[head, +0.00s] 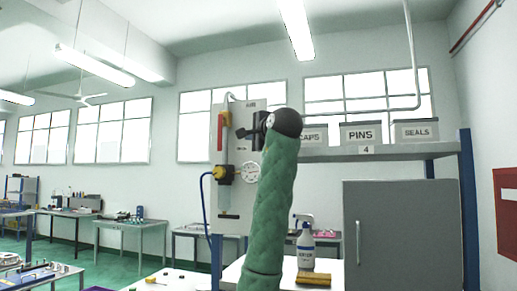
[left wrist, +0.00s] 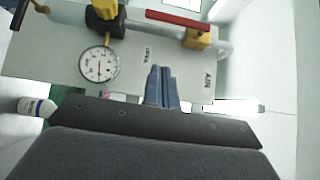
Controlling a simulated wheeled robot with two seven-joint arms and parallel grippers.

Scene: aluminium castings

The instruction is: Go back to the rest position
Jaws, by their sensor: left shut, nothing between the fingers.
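My left arm rises upright in a green sleeve in the middle of the head view. At its top my left gripper (head: 243,132) points left at the air panel, partly hidden behind the dark wrist. In the left wrist view the left gripper's (left wrist: 161,88) two blue-grey fingers are together with nothing between them. They show in front of the pale air panel (left wrist: 45,45); I cannot tell the exact gap. My right gripper is in neither view.
The air panel (head: 256,107) carries a gauge (head: 250,172), a yellow regulator (head: 223,174) and a red handle (head: 221,131). To the right are a shelf (head: 400,151) with labelled bins, a grey cabinet (head: 403,235), a spray bottle (head: 305,250) and a brush (head: 313,279).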

